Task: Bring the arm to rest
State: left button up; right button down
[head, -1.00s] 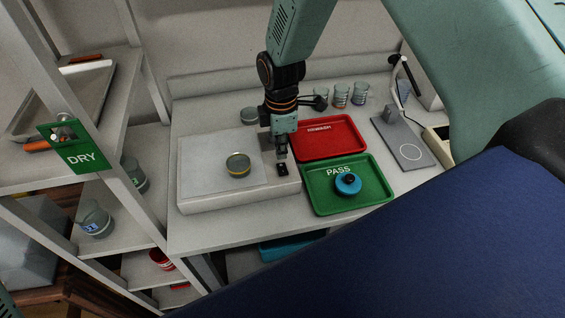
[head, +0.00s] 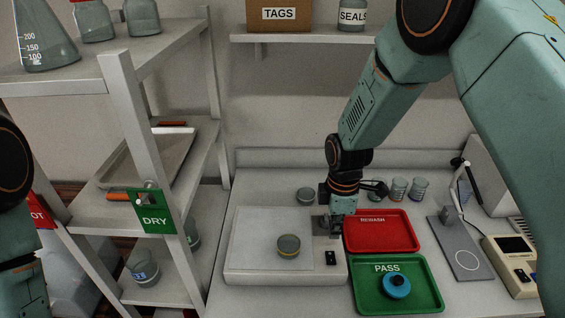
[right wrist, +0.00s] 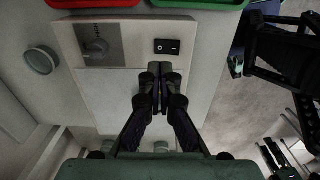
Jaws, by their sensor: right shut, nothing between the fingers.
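My right arm comes in from the upper right in the head view. Its gripper (head: 335,230) points down over the right back part of a white flat-topped device (head: 245,265). In the right wrist view the gripper (right wrist: 160,70) has its fingers together with nothing between them, above the same device (right wrist: 100,90). A round lidded dish (head: 288,245) sits on the device's top, left of the gripper in the head view. A small part of my left arm shows at the head view's left edge; its gripper is out of sight.
A red REWASH tray (head: 385,243) and a green PASS tray (head: 436,300) holding a blue round item (head: 397,285) lie right of the device. Several beakers (head: 398,188) stand behind. A shelf rack (head: 135,115) with a DRY sign (head: 155,220) stands left.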

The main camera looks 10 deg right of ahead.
jog(key=s+f+m, duration=0.2)
jog(key=s+f, duration=0.1)
jog(key=s, duration=0.1)
jog(key=s+f+m, duration=0.2)
jog(key=s+f, duration=0.1)
jog(key=s, duration=0.2)
jog(key=s+a+f+m, duration=0.1)
jog(key=s+f+m, duration=0.1)
jog(key=s+f, duration=0.2)
jog(key=shift+s, duration=0.35)
jog(key=s+f+m, duration=0.2)
jog(key=s+m, duration=0.7)
jog(key=s, duration=0.8)
notch_tip(320, 180, down, 20)
jog(key=b, duration=2)
jog(key=shift+s+a, duration=0.15)
jog(key=shift+s, duration=0.05)
jog(key=shift+s+r+m, duration=0.15)
jog(key=shift+r+m, duration=0.05)
jog(key=shift+m, duration=0.1)
